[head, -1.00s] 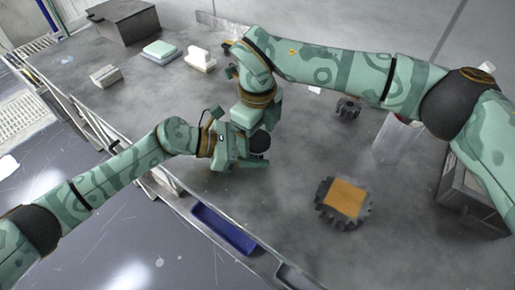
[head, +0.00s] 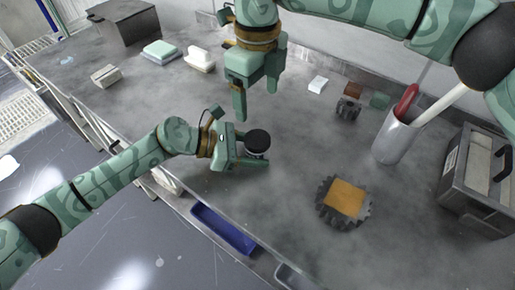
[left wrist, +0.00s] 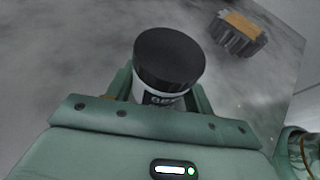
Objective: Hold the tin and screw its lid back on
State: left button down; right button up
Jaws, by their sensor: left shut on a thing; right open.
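The tin (left wrist: 158,98) is a small light-coloured jar with dark lettering, mostly hidden behind my left gripper. Its black ribbed lid (head: 257,139) sits on top of it, and it also shows in the left wrist view (left wrist: 168,57). I cannot tell how tightly the lid is threaded. My left gripper (head: 256,154) is shut on the tin, with a finger on each side of its body, below the lid. My right gripper (head: 257,98) is open and empty, fingers pointing down, above and behind the lid and apart from it.
A gear with an orange top (head: 342,200) lies right of the tin, with a small gear (head: 347,108) farther back. A grey cup (head: 394,140) holding long tools and a grey case (head: 478,180) stand at the right. A blue tray (head: 223,228) lies at the front edge.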

jog(key=shift+r, duration=0.4)
pick_arm(q)
jog(key=shift+c, duration=2.4)
grip_release()
jog(key=p+v, duration=0.2)
jog(key=v, duration=1.3)
jog(key=shift+s+a+r, duration=0.15)
jog(key=shift+a+r, duration=0.15)
jog(key=shift+a, duration=0.3)
pick_arm(e)
jog(key=r, duration=0.3)
jog(key=shift+s+r, duration=0.2)
jog(key=shift+s, duration=0.1)
